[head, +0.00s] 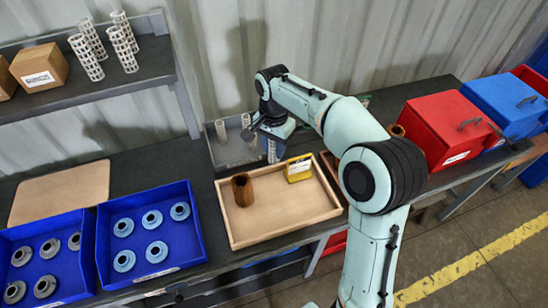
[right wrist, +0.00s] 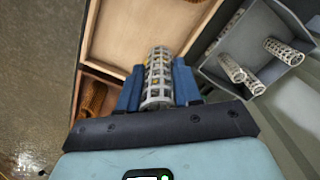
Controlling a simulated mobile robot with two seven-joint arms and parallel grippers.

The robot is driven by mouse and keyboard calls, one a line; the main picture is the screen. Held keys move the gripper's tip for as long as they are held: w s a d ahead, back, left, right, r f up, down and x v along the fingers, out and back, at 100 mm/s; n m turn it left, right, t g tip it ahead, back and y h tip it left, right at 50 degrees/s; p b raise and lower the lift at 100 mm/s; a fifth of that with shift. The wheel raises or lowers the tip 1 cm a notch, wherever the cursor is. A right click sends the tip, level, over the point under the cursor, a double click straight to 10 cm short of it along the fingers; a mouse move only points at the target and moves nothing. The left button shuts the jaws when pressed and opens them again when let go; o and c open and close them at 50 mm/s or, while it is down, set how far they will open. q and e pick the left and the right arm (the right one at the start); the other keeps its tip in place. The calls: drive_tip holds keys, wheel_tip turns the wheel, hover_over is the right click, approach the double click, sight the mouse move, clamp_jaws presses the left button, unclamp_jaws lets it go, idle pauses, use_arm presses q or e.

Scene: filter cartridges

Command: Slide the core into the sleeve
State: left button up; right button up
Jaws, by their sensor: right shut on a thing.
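My right gripper (head: 271,138) is shut on a white lattice core (head: 272,152), which hangs upright below it at the back edge of the wooden tray. In the right wrist view the core (right wrist: 157,78) stands between the two blue fingers. A brown hollow sleeve (head: 242,190) stands upright in the left part of the wooden tray (head: 284,236), its open end up. The core is apart from this sleeve, behind it and to its right. My left gripper is not in view.
A yellow box (head: 298,169) stands in the tray. A grey bin (head: 232,155) behind the tray holds more cores (right wrist: 281,51). Blue bins (head: 188,254) with round caps are at left; red (head: 440,125) and blue boxes are at right. The tray's front is clear.

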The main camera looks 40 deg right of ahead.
sight(240, 175)
wheel_tip(240, 175, up, 2)
drive_tip(key=shift+a, duration=0.1)
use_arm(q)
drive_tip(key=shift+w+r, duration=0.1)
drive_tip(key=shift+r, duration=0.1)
use_arm(e)
drive_tip(key=w+a+f+n, duration=0.3)
drive_tip(key=a+f+n, duration=0.3)
drive_tip(key=a, duration=0.3)
drive_tip(key=shift+a+f, duration=0.25)
drive_tip(key=shift+f, duration=0.25)
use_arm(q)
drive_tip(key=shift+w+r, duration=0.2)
use_arm(e)
drive_tip(key=shift+w, duration=0.15)
idle(0.4)
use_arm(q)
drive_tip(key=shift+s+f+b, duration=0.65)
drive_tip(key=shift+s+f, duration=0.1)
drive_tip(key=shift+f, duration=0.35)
use_arm(e)
drive_tip(key=shift+f, duration=1.85)
drive_tip(key=o, duration=1.1)
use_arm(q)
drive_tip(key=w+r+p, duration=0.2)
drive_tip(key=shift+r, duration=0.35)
use_arm(e)
wheel_tip(240, 175, up, 13)
drive_tip(key=shift+r, duration=0.2)
